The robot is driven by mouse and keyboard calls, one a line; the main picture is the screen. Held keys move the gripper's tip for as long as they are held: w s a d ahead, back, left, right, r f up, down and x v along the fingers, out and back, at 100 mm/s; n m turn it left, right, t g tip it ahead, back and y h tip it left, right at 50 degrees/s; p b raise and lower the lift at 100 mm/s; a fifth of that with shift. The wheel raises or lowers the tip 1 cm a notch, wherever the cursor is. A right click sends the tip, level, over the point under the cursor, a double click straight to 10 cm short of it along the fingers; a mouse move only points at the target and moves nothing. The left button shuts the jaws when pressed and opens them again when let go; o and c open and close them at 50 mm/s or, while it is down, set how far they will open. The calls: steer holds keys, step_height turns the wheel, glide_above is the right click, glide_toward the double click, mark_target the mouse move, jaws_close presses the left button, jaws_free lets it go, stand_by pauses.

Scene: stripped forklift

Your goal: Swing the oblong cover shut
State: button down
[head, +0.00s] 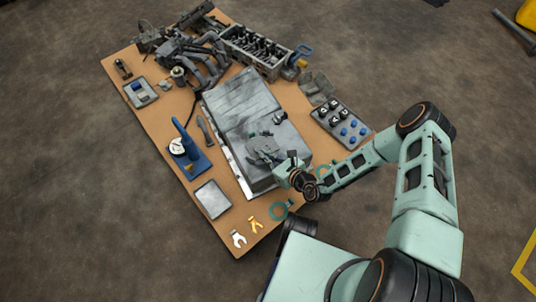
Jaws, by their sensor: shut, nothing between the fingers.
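A grey, scuffed metal case stands in the middle of the workbench. Its oblong cover (240,103) seems to be the pale rectangular panel on the far upper-left side. The nearer half of the case (290,137) lies to the lower right of that panel, with a line between the two. The cover's exact angle and its hinge are hard to tell from above. My gripper (262,148) is over the nearer half, below and right of the panel. It is shut and holds nothing. The gripper hides part of the case, and contact cannot be told.
The brown workbench (225,235) carries an engine block (262,52) at the back, a knob tray (342,123) at right, a blue-based tool (188,150) and an empty grey tray (212,199) at left.

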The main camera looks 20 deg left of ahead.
steer(key=shift+a+p, duration=0.45)
steer(key=shift+a, duration=0.05)
steer(key=shift+w+a, duration=0.15)
steer(key=shift+a, duration=0.1)
